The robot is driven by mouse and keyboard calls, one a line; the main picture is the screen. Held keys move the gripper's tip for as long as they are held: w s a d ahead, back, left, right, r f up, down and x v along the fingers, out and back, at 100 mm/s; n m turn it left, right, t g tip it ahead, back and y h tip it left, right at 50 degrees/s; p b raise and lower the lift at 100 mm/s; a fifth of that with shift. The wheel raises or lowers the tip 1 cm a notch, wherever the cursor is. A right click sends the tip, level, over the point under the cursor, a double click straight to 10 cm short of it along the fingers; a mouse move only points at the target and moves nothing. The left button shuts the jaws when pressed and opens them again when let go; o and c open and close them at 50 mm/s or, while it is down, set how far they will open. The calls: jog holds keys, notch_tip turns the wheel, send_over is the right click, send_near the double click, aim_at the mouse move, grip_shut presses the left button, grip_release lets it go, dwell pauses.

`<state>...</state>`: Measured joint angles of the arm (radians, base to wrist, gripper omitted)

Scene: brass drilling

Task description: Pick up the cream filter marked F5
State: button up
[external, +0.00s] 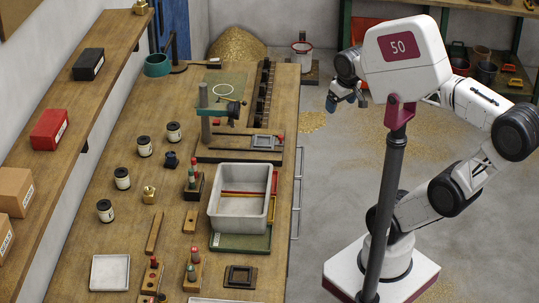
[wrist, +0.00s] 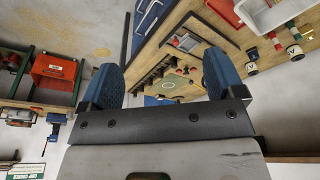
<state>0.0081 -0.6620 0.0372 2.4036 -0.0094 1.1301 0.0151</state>
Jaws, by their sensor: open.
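I cannot make out a cream filter marked F5 in either view. Several small dark jars with pale labels (external: 122,178) stand along the left side of the workbench (external: 75,240) in the external view; their markings are too small to read. My gripper (external: 347,98) is held up in the air to the right of the bench's far end, over the floor and well apart from everything on the bench. In the wrist view my gripper (wrist: 159,62) has its blue fingers spread wide, with nothing between them.
A grey tray (external: 238,226) stands mid-bench, with a drill stand (external: 204,110) behind it. A shelf (external: 75,115) with red, black and brown boxes runs along the left wall. Small red-topped pieces (external: 193,172) stand near the tray. The floor between bench and my base is clear.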

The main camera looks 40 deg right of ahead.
jog(key=w+r+n+t+h, duration=0.15)
jog(key=w+n, duration=0.25)
jog(key=w, duration=0.5)
jog(key=w+r+n+h, duration=0.3)
jog(key=w+n, duration=0.2)
jog(key=w, duration=0.4)
jog(key=n+t, duration=0.9)
jog(key=n, duration=1.4)
send_over(174, 132)
jog(key=s+a, duration=0.1)
jog(key=s, duration=0.3)
notch_tip(174, 132, down, 4)
jog(key=f, duration=2.8)
jog(key=shift+s+a+f, duration=0.15)
jog(key=shift+s+f, duration=0.05)
jog(key=shift+f, duration=0.2)
jog(key=shift+x, duration=1.3)
